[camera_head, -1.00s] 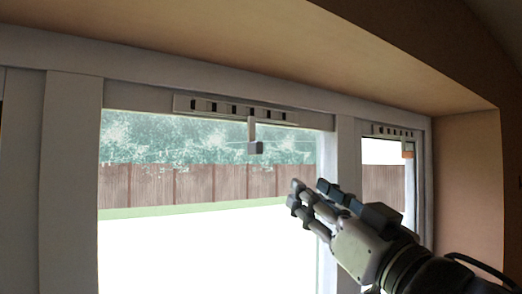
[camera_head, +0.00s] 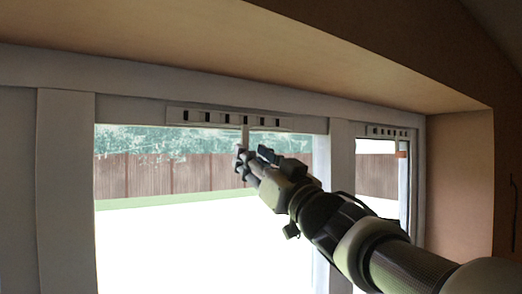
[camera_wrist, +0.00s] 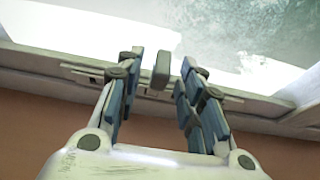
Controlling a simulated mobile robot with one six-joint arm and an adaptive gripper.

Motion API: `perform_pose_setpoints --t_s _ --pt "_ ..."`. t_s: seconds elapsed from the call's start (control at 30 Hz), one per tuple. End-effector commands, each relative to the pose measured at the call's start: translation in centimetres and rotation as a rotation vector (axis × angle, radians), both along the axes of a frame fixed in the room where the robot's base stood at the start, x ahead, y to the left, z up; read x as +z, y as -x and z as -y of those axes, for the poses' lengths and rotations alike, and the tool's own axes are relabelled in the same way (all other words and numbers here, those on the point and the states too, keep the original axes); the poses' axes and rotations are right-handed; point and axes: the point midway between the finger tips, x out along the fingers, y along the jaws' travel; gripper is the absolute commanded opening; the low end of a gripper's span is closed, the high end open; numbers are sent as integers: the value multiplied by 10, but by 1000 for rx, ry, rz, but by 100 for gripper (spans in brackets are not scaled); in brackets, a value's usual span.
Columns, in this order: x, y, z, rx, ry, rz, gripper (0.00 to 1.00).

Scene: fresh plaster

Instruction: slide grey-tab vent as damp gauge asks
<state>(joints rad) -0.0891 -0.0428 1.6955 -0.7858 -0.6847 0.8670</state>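The vent (camera_head: 205,117) is a pale slotted strip at the top of the large window, with several dark slots. Its grey tab hangs on a stem (camera_head: 246,134) right of the strip's middle; my fingers hide its lower end in the head view. In the wrist view the grey tab (camera_wrist: 161,70) stands between my two fingers, with a visible gap to the right finger and a smaller one to the left. My gripper (camera_head: 253,156) is open around the tab, also in the wrist view (camera_wrist: 162,60). I see no damp gauge that I can make out.
A second slotted vent (camera_head: 388,131) with an orange tab (camera_head: 402,153) is above the narrower right window. A white post (camera_head: 340,170) separates the windows. The sloping reveal (camera_head: 270,60) overhangs the frame, and a brown side wall (camera_head: 460,190) stands at right.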

Motion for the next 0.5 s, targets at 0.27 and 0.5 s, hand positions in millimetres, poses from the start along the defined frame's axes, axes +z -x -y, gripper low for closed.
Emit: perform_pose_setpoints --t_s 0.27,0.5 --pt "8 -14 -10 0 -1 0 35" --pt "7 -15 -10 0 -1 0 34"
